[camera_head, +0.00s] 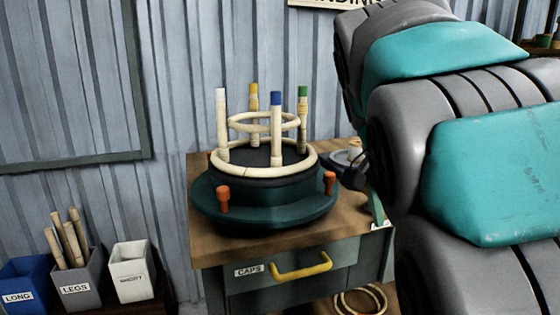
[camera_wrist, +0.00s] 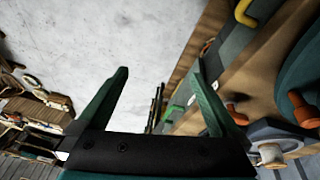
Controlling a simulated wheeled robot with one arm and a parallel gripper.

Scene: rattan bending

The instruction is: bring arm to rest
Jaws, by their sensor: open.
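My arm (camera_head: 480,160), in grey and teal segments, fills the right side of the head view. My gripper (camera_wrist: 160,67) shows in the wrist view with its two green fingers wide apart and nothing between them. Pale floor lies beyond the fingers. In the head view I cannot make out the gripper. A rattan frame (camera_head: 222,135) stands upright on a dark green round jig (camera_head: 265,217) on the workbench (camera_head: 215,253). It has a lower ring, a smaller upper ring and posts with white, yellow, blue and green tops.
The bench has a drawer labelled CAPS (camera_head: 290,283) with a yellow handle. Orange knobs (camera_head: 222,198) stick out around the jig. Bins stand at lower left: blue LONG (camera_head: 25,275), grey LEGS (camera_head: 78,285) holding several sticks, and white (camera_head: 131,268). Rattan hoops (camera_head: 362,300) lie below the bench.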

